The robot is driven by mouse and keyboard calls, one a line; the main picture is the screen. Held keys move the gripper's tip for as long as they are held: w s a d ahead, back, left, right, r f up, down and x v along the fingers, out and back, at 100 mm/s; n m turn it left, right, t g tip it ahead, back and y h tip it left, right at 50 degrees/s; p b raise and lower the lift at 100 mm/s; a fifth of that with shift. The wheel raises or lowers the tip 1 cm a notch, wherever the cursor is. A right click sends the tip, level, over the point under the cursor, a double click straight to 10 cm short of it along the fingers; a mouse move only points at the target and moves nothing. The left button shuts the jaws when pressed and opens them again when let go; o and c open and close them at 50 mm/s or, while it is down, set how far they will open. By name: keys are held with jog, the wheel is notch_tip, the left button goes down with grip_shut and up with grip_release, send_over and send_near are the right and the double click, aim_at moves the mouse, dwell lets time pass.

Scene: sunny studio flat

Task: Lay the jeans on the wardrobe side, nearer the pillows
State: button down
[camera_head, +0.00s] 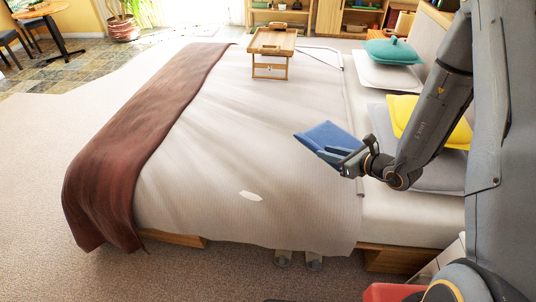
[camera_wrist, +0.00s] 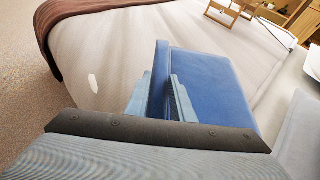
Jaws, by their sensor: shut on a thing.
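The folded blue jeans (camera_head: 322,134) are held over the pillow end of the bed (camera_head: 215,140), tilted. My gripper (camera_head: 350,160) is shut on their near edge. In the wrist view the jeans (camera_wrist: 215,85) stick out past the gripper fingers (camera_wrist: 160,98), which pinch a folded edge. I cannot tell if the jeans touch the bedding. A teal pillow (camera_head: 385,53) and a light pillow (camera_head: 388,75) lie at the far side. A yellow pillow (camera_head: 405,112) and a grey pillow (camera_head: 438,175) lie behind my arm, partly hidden. No wardrobe is clearly recognisable.
A wooden bed tray (camera_head: 272,42) stands on the far part of the bed. A brown throw (camera_head: 130,140) covers the foot end. A small white thing (camera_head: 250,196) lies on the near part. The middle of the bed is clear. Shelves (camera_head: 330,18) stand behind.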

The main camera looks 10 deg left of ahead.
aim_at(309, 143)
jog(key=w+a+n+g+y+b, duration=0.1)
jog(key=w+a+b, duration=0.1)
jog(key=b, duration=0.1)
jog(key=w+a+f+n+g+y+b, duration=0.1)
jog(key=w+a+b, duration=0.1)
jog(key=a, duration=0.1)
jog(key=w+a+f+n+g+b, duration=0.1)
jog(key=w+a+n+b, duration=0.1)
jog(key=a+b, duration=0.1)
jog(key=shift+a+g+y+b, duration=0.25)
jog(key=shift+g+y+b, duration=0.05)
jog(key=shift+g+y, duration=0.1)
jog(key=shift+w+f, duration=0.1)
jog(key=shift+f, duration=4.9)
jog(key=shift+f, duration=0.15)
jog(key=c, duration=1.5)
grip_release()
jog(key=shift+c, duration=0.2)
